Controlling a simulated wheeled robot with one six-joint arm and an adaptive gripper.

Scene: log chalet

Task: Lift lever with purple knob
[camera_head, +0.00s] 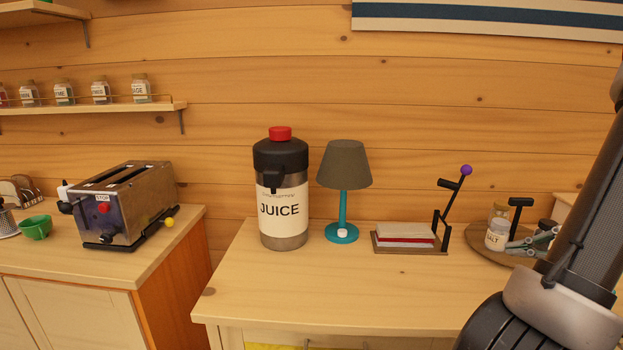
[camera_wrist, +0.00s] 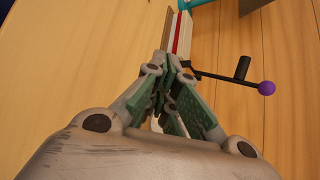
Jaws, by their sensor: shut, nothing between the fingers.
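The lever (camera_head: 452,203) stands up from a small flat press (camera_head: 402,250) that holds white and red layers. It slants up to the right and ends in a purple knob (camera_head: 466,170), with a black side handle partway along. In the wrist view the purple knob (camera_wrist: 266,88) is to the right of my fingers, and the lever runs toward the press (camera_wrist: 179,42). My gripper (camera_head: 513,245) is shut and empty. It is to the right of the press, lower than the knob and apart from it. My gripper also shows in the wrist view (camera_wrist: 166,62).
A round tray (camera_head: 478,246) with salt and another jar sits behind my gripper. A teal lamp (camera_head: 342,215) and a juice dispenser (camera_head: 281,200) stand left of the press. A toaster (camera_head: 120,200) is on the left counter. The front of the counter (camera_head: 330,295) is clear.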

